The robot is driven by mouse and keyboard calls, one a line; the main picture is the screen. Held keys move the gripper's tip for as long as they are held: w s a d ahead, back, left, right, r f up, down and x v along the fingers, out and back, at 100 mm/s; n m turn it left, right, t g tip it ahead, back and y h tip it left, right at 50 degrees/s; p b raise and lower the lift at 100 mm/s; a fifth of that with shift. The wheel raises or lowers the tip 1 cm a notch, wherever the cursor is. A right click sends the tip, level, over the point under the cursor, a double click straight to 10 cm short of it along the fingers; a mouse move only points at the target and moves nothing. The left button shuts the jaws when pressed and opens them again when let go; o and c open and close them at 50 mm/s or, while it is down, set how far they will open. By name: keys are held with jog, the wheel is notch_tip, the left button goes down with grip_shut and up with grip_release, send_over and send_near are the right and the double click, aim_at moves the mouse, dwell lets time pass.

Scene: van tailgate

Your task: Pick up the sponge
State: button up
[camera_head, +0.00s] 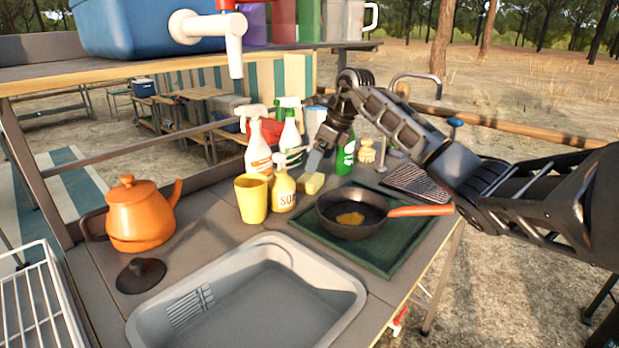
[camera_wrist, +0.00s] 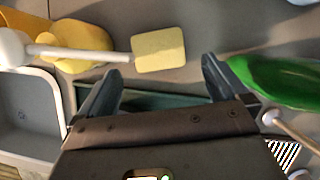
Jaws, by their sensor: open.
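The sponge (camera_head: 311,183) is a small yellow block lying on the grey counter, between the soap bottle and the frying pan in the head view. In the wrist view the sponge (camera_wrist: 158,49) lies ahead of the fingertips, roughly centred between them. My gripper (camera_head: 300,158) reaches in from the right above the back of the counter, pointing down near the sponge. In the wrist view my gripper (camera_wrist: 160,80) is open, with nothing between its two fingers.
A yellow soap pump bottle (camera_head: 283,190) and a yellow cup (camera_head: 251,199) stand left of the sponge. A green bottle (camera_head: 345,158) stands close to the gripper's right. A frying pan (camera_head: 352,213) sits on a green tray (camera_head: 385,263) in front. Spray bottles (camera_head: 258,150) stand behind.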

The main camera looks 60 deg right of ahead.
aim_at(311, 178)
jog(key=x, duration=0.7)
jog(key=shift+w+a+f, duration=0.1)
jog(key=shift+f, duration=0.1)
jog(key=c, duration=0.9)
jog(key=shift+c, duration=0.3)
jog(key=shift+r, duration=0.1)
jog(key=s+r, duration=0.2)
jog(key=s, duration=0.2)
jog(key=s+r, duration=0.3)
jog(key=s, duration=0.2)
jog(key=s+r, duration=0.3)
jog(key=s, duration=0.2)
jog(key=shift+d, duration=0.25)
